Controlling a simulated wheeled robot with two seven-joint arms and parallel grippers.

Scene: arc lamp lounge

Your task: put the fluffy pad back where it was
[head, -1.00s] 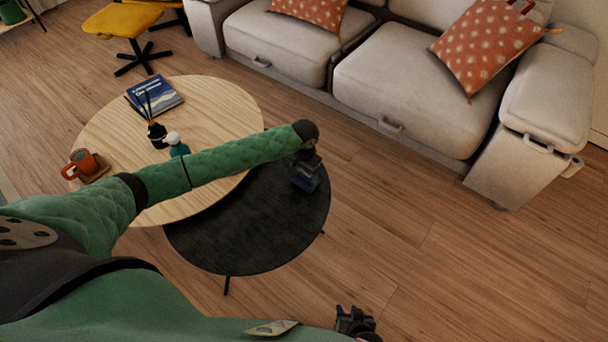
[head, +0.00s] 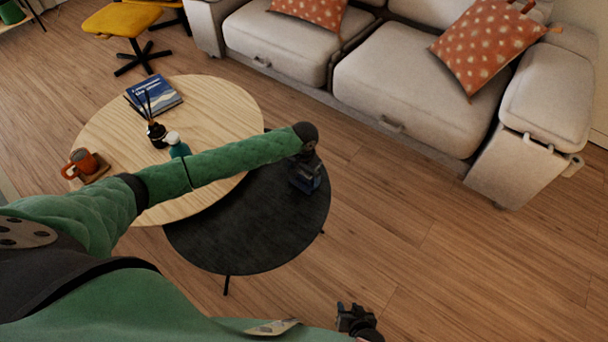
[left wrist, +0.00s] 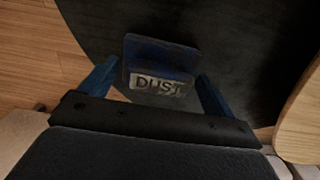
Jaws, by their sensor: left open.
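A dark blue pad with a pale label reading "DUST" (left wrist: 160,55) shows in the left wrist view, over the dark round table top (left wrist: 255,40). I take it for the fluffy pad, though its texture is too dark to make out. My left gripper (left wrist: 158,76) is open, with one blue finger on each side of the pad; I cannot tell whether they touch it. In the head view my left gripper (head: 307,177) is over the far right part of the black table (head: 235,235), and the pad cannot be told apart from it. My right gripper (head: 350,318) is low over the floor, its jaws unclear.
A light wooden round table (head: 215,110) overlaps the black one. On it are a blue book (head: 155,92), a reed diffuser (head: 157,133), a teal bottle (head: 178,148) and an orange mug (head: 82,161). A sofa (head: 400,80) stands behind. Floor at right is clear.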

